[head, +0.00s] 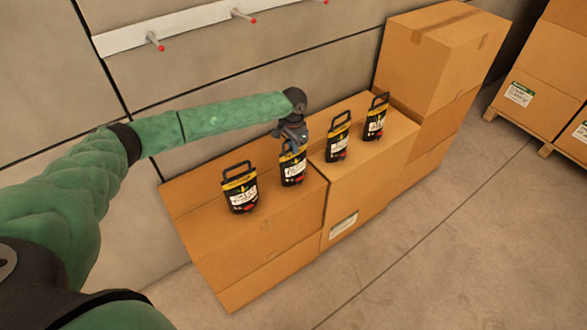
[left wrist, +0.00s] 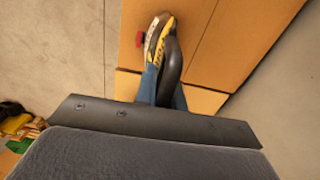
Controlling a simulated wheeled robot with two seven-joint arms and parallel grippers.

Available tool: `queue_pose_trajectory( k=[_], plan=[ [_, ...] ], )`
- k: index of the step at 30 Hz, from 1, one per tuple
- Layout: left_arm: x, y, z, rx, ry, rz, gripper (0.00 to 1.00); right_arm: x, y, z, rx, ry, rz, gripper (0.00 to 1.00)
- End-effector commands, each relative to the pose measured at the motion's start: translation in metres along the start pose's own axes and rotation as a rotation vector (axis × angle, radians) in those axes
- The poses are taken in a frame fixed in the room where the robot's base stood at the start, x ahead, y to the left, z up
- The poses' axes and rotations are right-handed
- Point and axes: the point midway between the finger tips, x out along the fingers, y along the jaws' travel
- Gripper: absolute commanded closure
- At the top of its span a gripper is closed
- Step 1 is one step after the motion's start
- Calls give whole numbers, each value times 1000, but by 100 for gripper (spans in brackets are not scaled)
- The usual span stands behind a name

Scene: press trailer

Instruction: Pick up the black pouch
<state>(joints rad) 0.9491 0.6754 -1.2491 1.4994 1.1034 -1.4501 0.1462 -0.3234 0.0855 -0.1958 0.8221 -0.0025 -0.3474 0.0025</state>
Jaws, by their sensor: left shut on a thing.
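Several black pouches with yellow bands, white labels and loop handles stand in a row on cardboard boxes in the head view. My left gripper (head: 291,138) is shut on the top of one black pouch (head: 292,172), the second from the left. In the left wrist view this pouch (left wrist: 157,40) and its dark handle show at the fingers (left wrist: 160,88). The other pouches stand apart from the gripper: one to the left (head: 240,192), and two to the right, a nearer one (head: 338,142) and a farther one (head: 376,121). My right gripper is out of view.
The pouches stand on low cardboard boxes (head: 262,240) against a grey panelled wall. A taller box stack (head: 440,60) rises at the right end. A white rail (head: 200,22) with red-tipped pegs runs along the wall. The floor (head: 440,240) in front is clear.

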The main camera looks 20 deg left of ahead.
Motion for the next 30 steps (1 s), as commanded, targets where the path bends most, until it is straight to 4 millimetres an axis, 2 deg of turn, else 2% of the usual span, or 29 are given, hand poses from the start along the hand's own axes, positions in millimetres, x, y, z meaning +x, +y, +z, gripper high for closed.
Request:
queue_pose_trajectory(
  k=[30],
  plan=[
    [0, 0, 0, 0, 0, 0, 100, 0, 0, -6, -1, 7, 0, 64]
  ],
)
